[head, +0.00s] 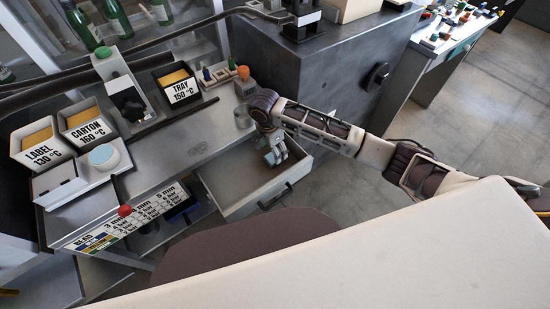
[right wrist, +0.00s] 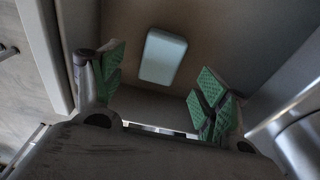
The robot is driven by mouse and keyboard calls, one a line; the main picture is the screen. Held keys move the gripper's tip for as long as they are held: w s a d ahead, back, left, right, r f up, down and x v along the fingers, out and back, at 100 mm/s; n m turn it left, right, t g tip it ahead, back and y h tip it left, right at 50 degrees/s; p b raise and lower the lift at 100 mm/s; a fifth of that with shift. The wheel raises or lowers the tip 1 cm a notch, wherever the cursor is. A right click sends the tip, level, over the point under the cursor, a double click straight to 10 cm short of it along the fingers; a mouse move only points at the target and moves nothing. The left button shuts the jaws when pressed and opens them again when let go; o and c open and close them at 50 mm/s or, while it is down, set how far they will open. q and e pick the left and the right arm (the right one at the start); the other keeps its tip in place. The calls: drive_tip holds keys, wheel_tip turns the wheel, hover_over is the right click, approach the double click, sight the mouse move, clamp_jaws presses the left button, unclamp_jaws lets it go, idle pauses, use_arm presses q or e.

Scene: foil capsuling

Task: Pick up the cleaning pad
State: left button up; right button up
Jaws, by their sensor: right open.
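The cleaning pad (right wrist: 163,56) is a pale, rounded rectangular block lying on the floor of the open drawer in the right wrist view. My right gripper (right wrist: 160,92) is open, with its green-padded fingers apart. The pad shows between and beyond the fingertips, apart from both. In the head view my right gripper (head: 274,154) points down into the open drawer (head: 243,202), and I cannot make out the pad there. My left gripper is not in view.
Drawer walls stand close on both sides of my right gripper. A large grey cabinet (head: 310,70) stands behind my right arm.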

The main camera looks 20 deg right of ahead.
sight(269, 159)
drive_tip(key=shift+d+f, duration=0.1)
drive_tip(key=shift+f, duration=0.2)
drive_tip(key=f, duration=0.2)
drive_tip(key=shift+w+d+f, duration=0.2)
drive_tip(key=shift+f, duration=0.2)
drive_tip(key=shift+d+f, duration=0.1)
drive_tip(key=shift+f, duration=0.6)
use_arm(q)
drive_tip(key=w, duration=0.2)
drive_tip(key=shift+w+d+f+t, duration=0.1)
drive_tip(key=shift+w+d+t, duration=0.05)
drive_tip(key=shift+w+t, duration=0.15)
